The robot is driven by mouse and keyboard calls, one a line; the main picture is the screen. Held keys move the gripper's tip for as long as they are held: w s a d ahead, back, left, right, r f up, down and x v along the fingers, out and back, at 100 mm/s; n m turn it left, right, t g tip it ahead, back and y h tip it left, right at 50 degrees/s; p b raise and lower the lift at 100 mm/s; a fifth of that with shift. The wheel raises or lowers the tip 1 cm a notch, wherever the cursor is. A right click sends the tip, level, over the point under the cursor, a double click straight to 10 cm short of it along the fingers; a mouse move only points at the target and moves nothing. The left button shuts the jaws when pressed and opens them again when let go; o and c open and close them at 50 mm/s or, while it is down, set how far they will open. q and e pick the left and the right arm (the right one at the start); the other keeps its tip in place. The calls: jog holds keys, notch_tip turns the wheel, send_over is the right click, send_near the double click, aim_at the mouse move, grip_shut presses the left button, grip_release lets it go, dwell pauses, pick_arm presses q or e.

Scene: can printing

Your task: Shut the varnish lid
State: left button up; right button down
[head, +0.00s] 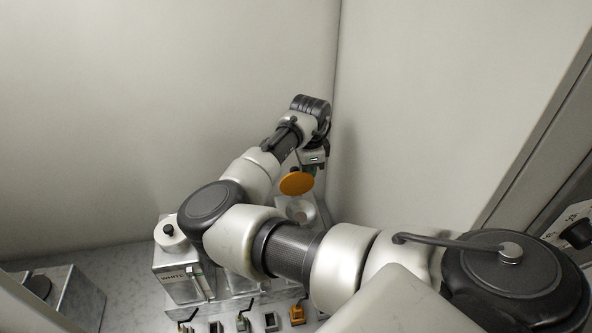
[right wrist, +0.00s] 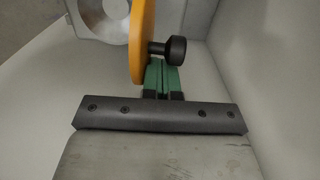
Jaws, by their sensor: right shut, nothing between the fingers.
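The varnish lid is an orange disc (head: 297,183), standing raised and tilted above a silver round opening (head: 302,210) at the middle of the head view. In the right wrist view the lid (right wrist: 138,45) is seen nearly edge-on, with its black knob (right wrist: 175,50) pointing right. The opening's round rim (right wrist: 112,18) lies to the lid's left there. My right gripper (head: 313,168) is shut and empty, partly hidden behind the lid. Its green fingers (right wrist: 163,76) are close beside the lid, at the knob; whether they touch is unclear. My left gripper is out of view.
A metal canister marked WHITE (head: 180,278) with a black-knobbed lid (head: 170,232) stands to the left. Pale walls close in behind and right. My right arm hides much of the counter.

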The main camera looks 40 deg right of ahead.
aim_at(310, 180)
jog(key=shift+s+a+p, duration=0.5)
jog(key=shift+s+p, duration=0.1)
jog(key=shift+s, duration=0.15)
jog(key=shift+s+f, duration=0.15)
jog(key=shift+s, duration=0.05)
jog(key=shift+s+a, duration=0.4)
jog(key=shift+s, duration=0.2)
jog(key=shift+w, duration=0.1)
notch_tip(310, 180, up, 8)
dwell(0.7)
dwell(0.5)
